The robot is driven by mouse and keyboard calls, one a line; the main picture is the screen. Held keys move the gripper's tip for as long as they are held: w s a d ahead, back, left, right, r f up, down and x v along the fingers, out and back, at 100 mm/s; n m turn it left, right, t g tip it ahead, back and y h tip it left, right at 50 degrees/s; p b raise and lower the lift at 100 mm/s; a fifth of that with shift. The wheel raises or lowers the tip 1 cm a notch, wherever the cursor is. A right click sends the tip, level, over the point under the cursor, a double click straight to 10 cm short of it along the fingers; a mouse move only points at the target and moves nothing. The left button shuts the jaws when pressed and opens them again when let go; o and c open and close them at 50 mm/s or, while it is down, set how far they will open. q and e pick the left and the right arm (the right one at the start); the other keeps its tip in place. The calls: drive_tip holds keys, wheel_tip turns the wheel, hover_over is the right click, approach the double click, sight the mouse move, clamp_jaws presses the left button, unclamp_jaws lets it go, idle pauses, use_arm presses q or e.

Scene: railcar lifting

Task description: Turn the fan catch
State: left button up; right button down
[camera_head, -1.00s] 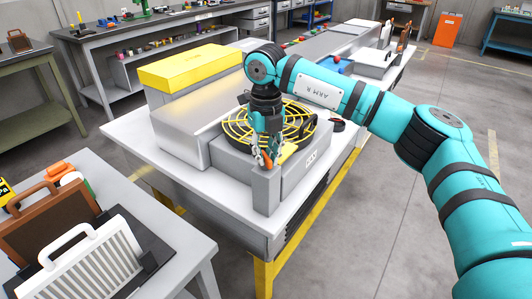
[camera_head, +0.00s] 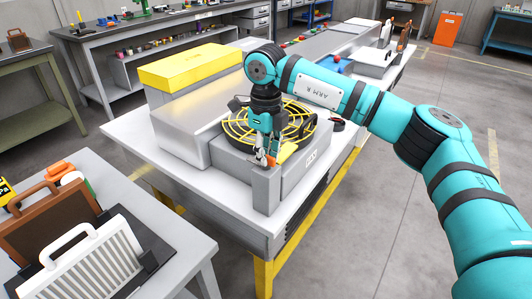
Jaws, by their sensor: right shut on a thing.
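My right gripper (camera_head: 265,158) reaches down from above at the front corner of the grey fan housing (camera_head: 262,188). Its fingers are shut on the fan catch (camera_head: 272,161), a small orange-red piece mostly hidden by the fingers. The fan (camera_head: 238,128) has a round yellow guard over a dark opening in the housing top, just behind the gripper, which covers part of it. A small orange-yellow plate (camera_head: 288,152) lies right of the fingers. My left gripper is not in view.
A silver box and a yellow-topped box (camera_head: 190,66) stand left of the fan on the white table (camera_head: 130,126). A side bench at lower left holds a brown panel (camera_head: 48,222) and a white slotted panel (camera_head: 95,262), both with handles. The floor at right is clear.

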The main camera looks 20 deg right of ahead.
drive_tip(key=shift+r, duration=0.1)
drive_tip(key=c, duration=1.4)
unclamp_jaws()
drive_tip(key=shift+o, duration=0.2)
wheel_tip(320, 180, up, 12)
